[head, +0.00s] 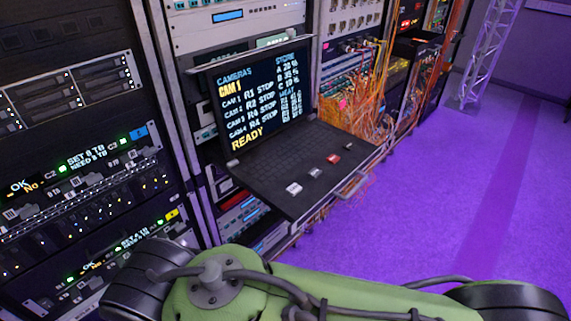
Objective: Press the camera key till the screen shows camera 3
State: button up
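The screen (262,97) stands open above a black keyboard shelf pulled out of the rack. It reads "CAMERAS" with "CAM 1" in yellow below, a list of CAM 1 to CAM 4 lines marked STOP, and "READY" at the bottom. On the front of the shelf (268,171) sit several separate keys: a white key (294,188), a dark or grey key (315,171), a red key (333,159) and a small dark key (348,146). I cannot read labels on them, so I cannot tell which is the camera key. My gripper is out of view.
My green arm crosses the bottom of the view. A server rack (75,150) with small displays stands at left. Orange cables (365,95) hang tangled right of the screen. A white truss (488,50) rises at back right. The purple floor (450,200) at right is clear.

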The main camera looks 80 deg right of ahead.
aim_at(294, 188)
jog(key=z, duration=0.45)
jog(key=k+l+z, duration=0.1)
jog(key=z, duration=0.75)
jog(key=l+z, duration=0.1)
jog(key=z, duration=0.3)
jog(key=l+z, duration=0.1)
jog(key=z, duration=0.35)
jog(key=l+z, duration=0.1)
jog(key=z, duration=0.75)
jog(key=l, duration=0.05)
